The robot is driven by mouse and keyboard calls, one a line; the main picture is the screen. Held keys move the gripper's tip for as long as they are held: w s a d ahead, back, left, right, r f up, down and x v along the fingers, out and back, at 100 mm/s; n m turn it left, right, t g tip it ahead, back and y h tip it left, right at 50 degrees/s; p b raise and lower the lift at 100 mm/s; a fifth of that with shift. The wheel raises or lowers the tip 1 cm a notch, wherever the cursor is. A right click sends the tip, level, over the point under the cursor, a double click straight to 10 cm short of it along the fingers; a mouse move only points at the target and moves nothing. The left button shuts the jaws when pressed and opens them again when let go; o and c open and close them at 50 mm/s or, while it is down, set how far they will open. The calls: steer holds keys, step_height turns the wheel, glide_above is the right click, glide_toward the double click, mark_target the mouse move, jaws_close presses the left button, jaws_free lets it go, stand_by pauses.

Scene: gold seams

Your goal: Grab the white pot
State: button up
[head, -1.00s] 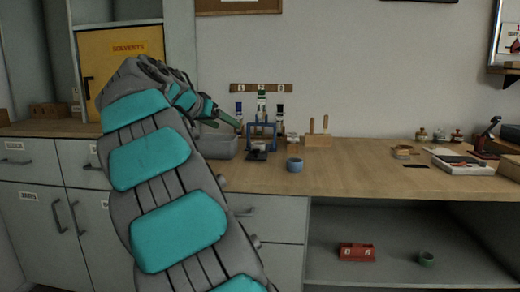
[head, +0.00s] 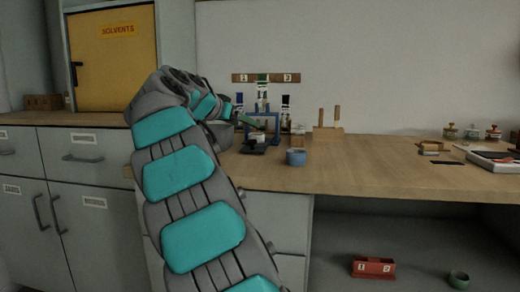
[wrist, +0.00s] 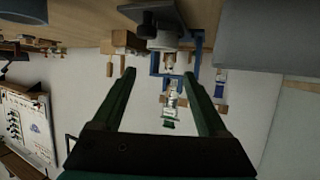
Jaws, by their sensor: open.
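No pot stands out clearly as the white one. Several small lidded pots (head: 472,132) stand at the right back of the counter, pale-bodied with dark or coloured lids, too small to tell apart. A blue-grey round pot (head: 296,157) stands near the counter's middle, in front of a blue frame (head: 276,128). My gripper (head: 248,121) is left of that frame, above the counter. In the wrist view, which is upside down, its two green fingers (wrist: 159,74) are spread apart with nothing held, and the blue frame (wrist: 154,64) shows beyond them.
Bottles stand near a numbered wall rack (head: 266,78). A wooden block with two pegs (head: 328,133) is right of the frame. A white tray (head: 496,160) lies at the far right. Below are a red box (head: 373,267) and green cup (head: 459,279).

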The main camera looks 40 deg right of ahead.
mark_target(254, 134)
steer(key=x, duration=0.2)
steer(key=shift+d+f, duration=0.25)
steer(key=shift+f, duration=0.05)
steer(key=shift+w+d+f, duration=0.2)
steer(key=shift+d+f, duration=0.15)
steer(key=shift+f, duration=0.1)
steer(key=x, duration=0.3)
steer(key=shift+w+f, duration=0.15)
steer(key=shift+f, duration=0.3)
steer(key=shift+d+f, duration=0.1)
steer(key=shift+d, duration=0.2)
steer(key=shift+w, duration=0.1)
steer(key=c, duration=1.1)
